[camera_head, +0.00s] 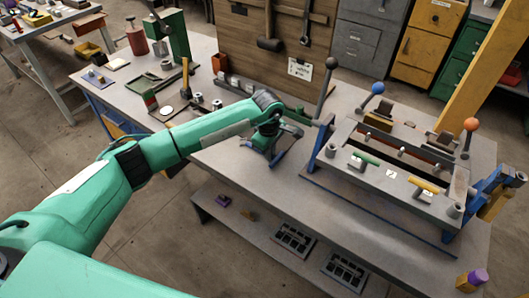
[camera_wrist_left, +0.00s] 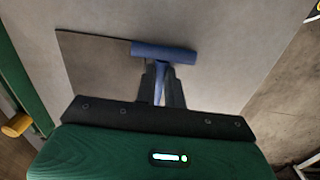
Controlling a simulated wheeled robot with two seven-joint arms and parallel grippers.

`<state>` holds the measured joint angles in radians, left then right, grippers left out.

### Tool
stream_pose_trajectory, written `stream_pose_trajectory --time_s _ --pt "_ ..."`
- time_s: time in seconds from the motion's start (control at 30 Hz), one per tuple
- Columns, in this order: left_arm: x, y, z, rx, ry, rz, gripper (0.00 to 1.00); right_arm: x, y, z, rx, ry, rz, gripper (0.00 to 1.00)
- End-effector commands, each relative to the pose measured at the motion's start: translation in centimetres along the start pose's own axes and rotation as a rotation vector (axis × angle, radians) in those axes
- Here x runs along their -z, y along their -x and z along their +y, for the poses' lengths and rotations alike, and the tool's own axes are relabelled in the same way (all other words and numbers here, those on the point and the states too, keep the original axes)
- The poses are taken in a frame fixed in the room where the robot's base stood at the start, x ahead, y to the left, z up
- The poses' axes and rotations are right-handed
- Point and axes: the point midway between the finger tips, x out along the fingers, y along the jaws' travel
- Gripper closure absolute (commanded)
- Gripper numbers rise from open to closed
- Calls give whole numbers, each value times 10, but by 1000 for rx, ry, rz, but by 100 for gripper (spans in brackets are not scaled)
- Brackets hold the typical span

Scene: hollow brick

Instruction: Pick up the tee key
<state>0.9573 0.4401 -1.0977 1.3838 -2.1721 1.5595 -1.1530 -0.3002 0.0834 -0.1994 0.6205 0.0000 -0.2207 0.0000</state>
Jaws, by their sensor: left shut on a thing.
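The tee key (camera_wrist_left: 163,50) is blue, with a round crossbar and a narrow shaft. In the left wrist view its shaft runs down between the dark fingers of my left gripper (camera_wrist_left: 160,88), which is shut on it. The crossbar shows beyond the fingertips, over a plain grey surface. In the head view my left gripper (camera_head: 280,150) is low over the bench, left of the large clamping fixture. The key is hard to make out there against the gripper and the arm. My right gripper is not in view.
The fixture (camera_head: 395,178) has levers with black, blue and orange knobs, and green and yellow handles on its front plate. The grey bench (camera_head: 335,215) is bare in front of it.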

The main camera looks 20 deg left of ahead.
Motion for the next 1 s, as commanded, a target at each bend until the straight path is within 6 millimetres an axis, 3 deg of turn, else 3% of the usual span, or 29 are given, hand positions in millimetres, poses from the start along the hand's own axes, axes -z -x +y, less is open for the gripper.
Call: stream_pose_trajectory --time_s 0.27,0.43,0.57,0.8,1.0 --pt "0 7 1 -2 0 0 100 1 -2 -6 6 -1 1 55" --pt "0 28 3 -5 -2 1 100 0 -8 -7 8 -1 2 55" --pt "1 59 6 -6 -2 2 100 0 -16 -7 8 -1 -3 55" --pt "0 130 11 -6 -1 2 100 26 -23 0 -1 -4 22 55" --pt "0 174 13 -4 -1 2 100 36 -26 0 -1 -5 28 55"
